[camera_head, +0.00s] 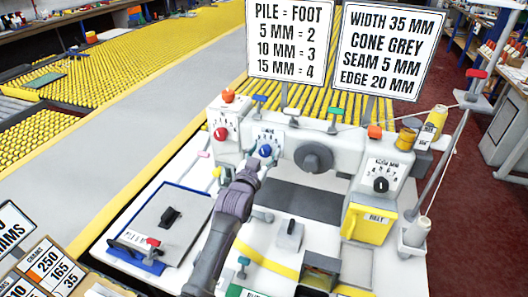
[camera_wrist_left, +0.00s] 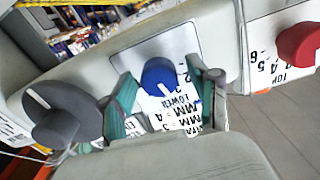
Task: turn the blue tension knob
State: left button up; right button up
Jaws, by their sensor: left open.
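The blue tension knob (camera_head: 265,150) sits on a white dial plate at the left of the machine head. It also shows in the left wrist view (camera_wrist_left: 158,77), with a white pointer line and upside-down dial print around it. My left gripper (camera_head: 256,164) has reached up to the knob from the front. In the left wrist view my left gripper (camera_wrist_left: 160,88) has its two teal fingers apart, one on each side of the knob. I see a gap on both sides, so the fingers do not look closed on it. My right gripper is not in view.
A red knob (camera_head: 221,133) is close at the left, and a large grey handwheel (camera_head: 313,157) at the right. A black knob (camera_head: 381,185) is further right. A thread stand (camera_head: 440,150) rises at the right edge. Two signs (camera_head: 290,40) stand behind the machine.

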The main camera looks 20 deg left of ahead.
pick_arm(q)
grip_shut()
jog(key=shift+m, duration=0.4)
jog(key=m, duration=0.3)
jog(key=shift+p, duration=0.35)
jog(key=m, duration=0.4)
jog(key=shift+d+m, duration=0.1)
jog(key=shift+m, duration=0.2)
jog(key=m, duration=0.4)
jog(key=shift+m, duration=0.3)
jog(key=m, duration=0.4)
jog(key=shift+f+m, duration=0.15)
jog(key=shift+m, duration=0.25)
